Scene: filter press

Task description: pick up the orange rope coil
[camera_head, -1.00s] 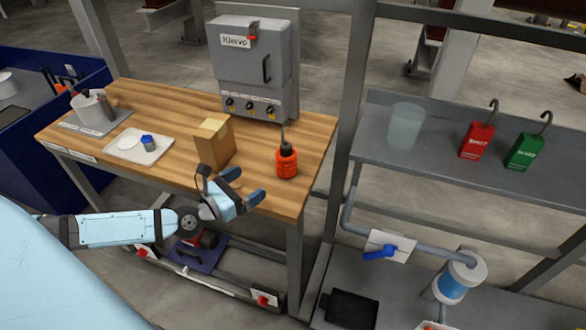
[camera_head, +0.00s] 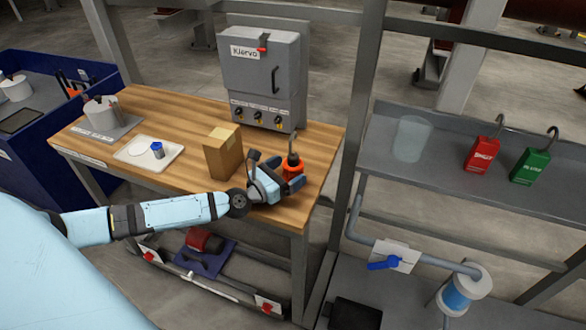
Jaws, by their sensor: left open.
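The orange rope coil (camera_head: 294,168) stands upright near the front right of the wooden tabletop, with a dark piece sticking up from its top. My left gripper (camera_head: 286,174) is open right at the coil, with one finger on its far side and one on its near side in the picture. The fingers hide the coil's left and lower parts. I cannot tell whether they touch it. My right gripper is not in view.
A cardboard box (camera_head: 223,154) stands just left of my left gripper on the wooden table (camera_head: 195,108). A grey control cabinet (camera_head: 258,75) stands behind. A white tray (camera_head: 150,153) lies farther left. A frame post rises beyond the table's right edge.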

